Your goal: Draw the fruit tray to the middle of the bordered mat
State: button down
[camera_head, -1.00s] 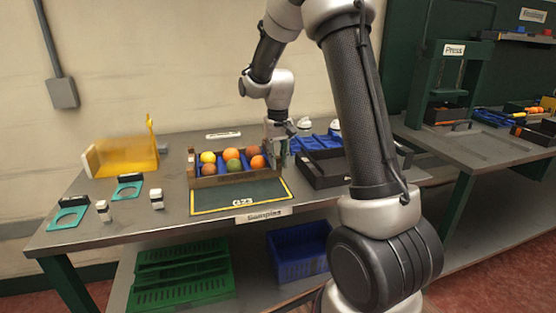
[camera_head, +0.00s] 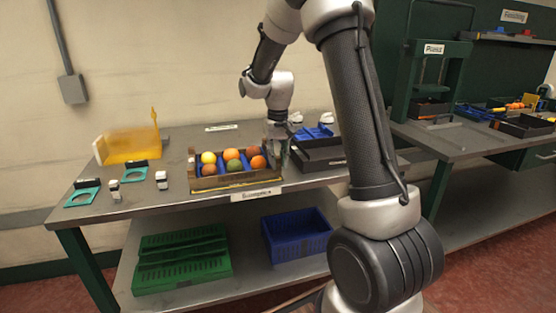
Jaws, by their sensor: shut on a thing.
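The fruit tray (camera_head: 212,183) is a brown wooden tray with a blue insert, holding several round fruits in orange, yellow, green and reddish tones. It lies over the dark mat, of which mainly the yellow front border (camera_head: 228,189) shows along the tray's front side. The rest of the mat is hidden under or behind the tray. My gripper (camera_head: 277,152) is shut on the tray's right end, pointing down; its fingertips are small and partly hidden.
A black open tray (camera_head: 318,161) stands close to the right of my gripper, with a blue item behind it. A yellow stand (camera_head: 130,147), teal plates (camera_head: 83,196) and small white-topped bottles are on the left. A green crate (camera_head: 180,262) and blue crate (camera_head: 297,236) sit on the lower shelf.

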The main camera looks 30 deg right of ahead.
jog(key=c, duration=1.2)
grip_release()
notch_tip(320, 180, up, 12)
